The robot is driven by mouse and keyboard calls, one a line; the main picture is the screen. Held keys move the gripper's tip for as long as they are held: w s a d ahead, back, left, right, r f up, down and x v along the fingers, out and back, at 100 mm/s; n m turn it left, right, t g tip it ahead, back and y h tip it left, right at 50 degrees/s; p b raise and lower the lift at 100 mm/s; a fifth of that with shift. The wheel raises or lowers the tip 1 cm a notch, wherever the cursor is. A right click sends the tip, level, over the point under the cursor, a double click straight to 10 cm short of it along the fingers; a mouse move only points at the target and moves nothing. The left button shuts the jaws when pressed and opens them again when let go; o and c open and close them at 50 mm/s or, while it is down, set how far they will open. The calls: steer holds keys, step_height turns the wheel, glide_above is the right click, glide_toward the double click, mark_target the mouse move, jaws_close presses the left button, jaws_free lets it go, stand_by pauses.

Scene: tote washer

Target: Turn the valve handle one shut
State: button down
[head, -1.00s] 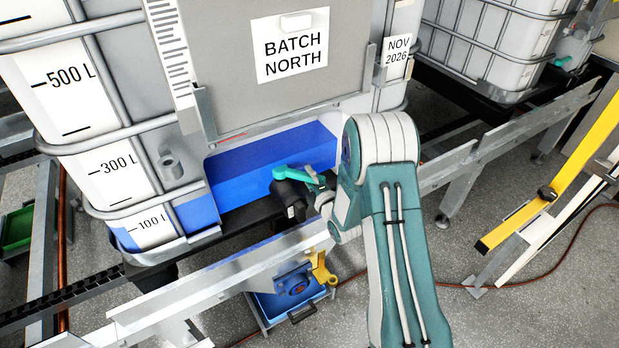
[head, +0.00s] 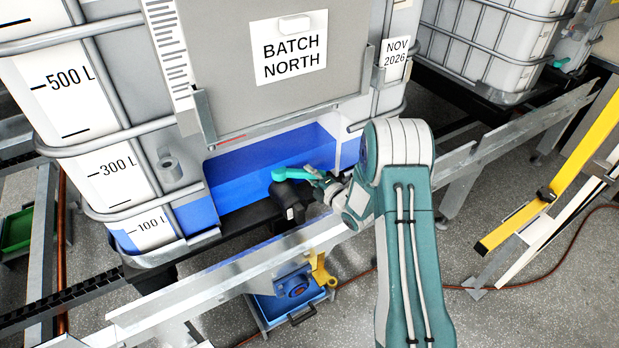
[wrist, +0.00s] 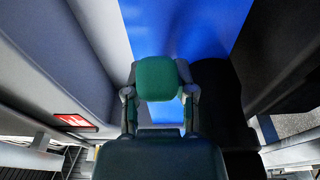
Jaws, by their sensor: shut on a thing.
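The teal valve handle (head: 290,173) sits on a black valve body (head: 287,197) at the low front of the tank marked BATCH NORTH. The handle points to the right, roughly along the tank front. My gripper (head: 324,183) is at the handle's right end, shut on it. In the wrist view the handle (wrist: 158,78) shows as a green block between the two fingers of my gripper (wrist: 160,92). The dark valve body (wrist: 215,95) is to its right. The gripper's palm hides part of the handle there.
A metal rail (head: 225,283) runs in front of the tank, below my gripper. A blue tray (head: 268,312) and a yellow lever (head: 322,270) are under it. A yellow post (head: 540,190) stands at right. Another tank (head: 490,45) is at the back right.

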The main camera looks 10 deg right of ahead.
steer(key=shift+w+d+f+n+g+y, duration=0.15)
steer(key=shift+w+n+g+y, duration=0.4)
steer(key=shift+n+g+y, duration=0.35)
steer(key=shift+w+d+f+n+g+y, duration=0.1)
steer(key=shift+w+n+g+y, duration=0.45)
steer(key=shift+y, duration=0.55)
steer(key=shift+a, duration=0.1)
steer(key=shift+c, duration=2.2)
jaws_free()
steer(key=shift+r, duration=0.1)
steer(key=v, duration=1.2)
